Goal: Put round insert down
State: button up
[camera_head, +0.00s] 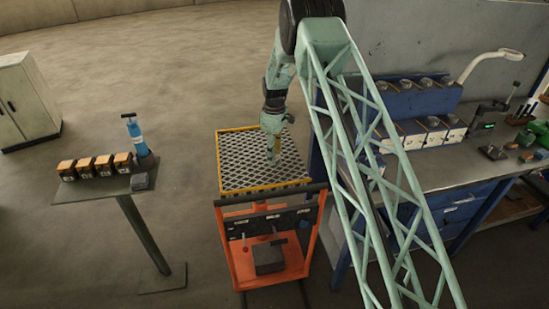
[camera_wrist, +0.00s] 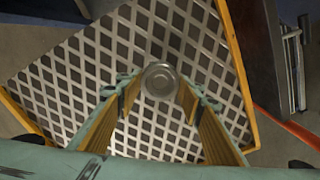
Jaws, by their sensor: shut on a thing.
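The round insert (camera_wrist: 159,80) is a small grey metal disc, seen from above between my fingertips in the wrist view. My gripper (camera_wrist: 157,88) is shut on it, with one finger on each side. In the head view my gripper (camera_head: 273,158) points down over the grated top (camera_head: 240,178) of an orange cart; the insert is too small to make out there. The grate, with its yellow rim, also lies below the insert in the wrist view (camera_wrist: 70,75). I cannot tell whether the insert touches the grate.
The orange cart (camera_head: 237,262) carries a dark block (camera_head: 268,258) on its lower shelf. A blue workbench (camera_head: 455,170) with bins stands to the right. Most of the grate is bare.

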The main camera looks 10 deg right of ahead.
jog(key=shift+f, duration=0.75)
jog(key=shift+f, duration=0.1)
jog(key=o, duration=1.2)
jog(key=shift+r+b, duration=0.35)
jog(key=shift+r, duration=5.75)
